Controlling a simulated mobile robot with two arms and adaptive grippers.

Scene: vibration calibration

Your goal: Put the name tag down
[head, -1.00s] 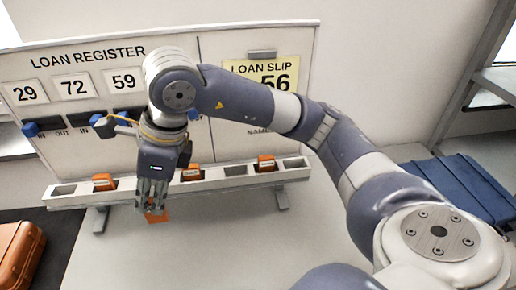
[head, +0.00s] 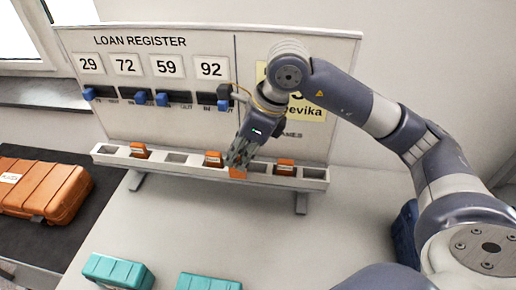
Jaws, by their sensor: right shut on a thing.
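My right gripper (head: 238,163) is shut on an orange name tag (head: 238,173). The fingers point down at the front of the pale slotted rail (head: 228,170) under the board, between the middle and right tags there. The held tag overlaps the rail in the picture; I cannot tell whether it touches it or hangs just in front. Three other orange tags stand in the rail: a left tag (head: 139,151), a middle tag (head: 213,159) and a right tag (head: 285,167). The gripper partly hides the held tag. My left gripper is out of view.
The loan register board (head: 200,117) rises behind the rail, with number cards and blue sliders. My right arm covers much of its yellow slip (head: 316,114). Teal cases (head: 118,271) lie at the front; an orange case (head: 42,190) lies left. The tabletop (head: 230,228) before the rail is clear.

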